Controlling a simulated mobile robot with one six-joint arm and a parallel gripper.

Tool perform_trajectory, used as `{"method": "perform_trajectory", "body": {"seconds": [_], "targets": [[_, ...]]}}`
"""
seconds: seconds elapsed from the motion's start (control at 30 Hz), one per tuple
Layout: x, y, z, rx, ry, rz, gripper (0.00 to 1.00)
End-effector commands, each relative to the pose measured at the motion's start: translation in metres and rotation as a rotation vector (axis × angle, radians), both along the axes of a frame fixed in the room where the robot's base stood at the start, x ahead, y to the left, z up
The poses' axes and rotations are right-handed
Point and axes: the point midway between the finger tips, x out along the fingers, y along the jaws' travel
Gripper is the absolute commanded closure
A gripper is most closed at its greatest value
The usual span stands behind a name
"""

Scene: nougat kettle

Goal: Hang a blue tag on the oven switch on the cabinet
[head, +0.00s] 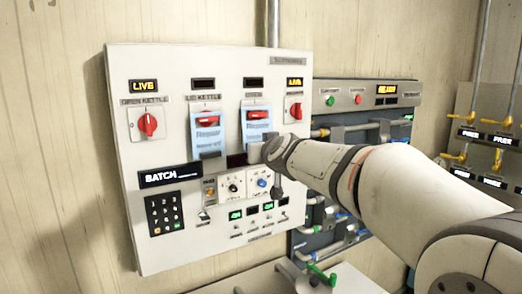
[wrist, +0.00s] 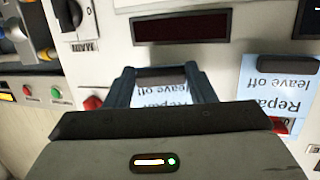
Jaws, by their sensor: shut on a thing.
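The white cabinet (head: 125,215) carries a row of red switches. A blue tag (head: 256,128) reading "Repair" is at the third switch (head: 257,115) from the left, its top overlapping the red handle. I cannot tell if it is hooked on. My gripper (head: 256,152) is shut on this tag's lower part; in the wrist view the tag (wrist: 165,98) shows between my fingers (wrist: 163,74). A second blue tag (head: 207,132) hangs at the second switch (head: 205,111); it also shows in the wrist view (wrist: 275,88). The third switch's label is too small to read.
The first switch (head: 148,124) and fourth switch (head: 294,111) have lit LIVE displays and no tag. Small knobs (head: 233,188) and a keypad (head: 165,212) sit below. A pipework panel (head: 345,98) stands right of the cabinet, behind my arm.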

Motion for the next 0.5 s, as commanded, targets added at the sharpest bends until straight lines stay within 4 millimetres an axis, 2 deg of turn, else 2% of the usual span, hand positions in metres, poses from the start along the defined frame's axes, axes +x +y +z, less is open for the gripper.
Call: {"method": "perform_trajectory", "body": {"seconds": [0.17,0.2,0.5], "targets": [[0.0004,0.0,-0.0015,-0.001,0.003,0.0,0.79],[0.0004,-0.0001,-0.0015,-0.001,0.003,0.0,0.47],[0.0003,-0.0005,-0.0008,-0.001,0.002,-0.001,0.25]]}}
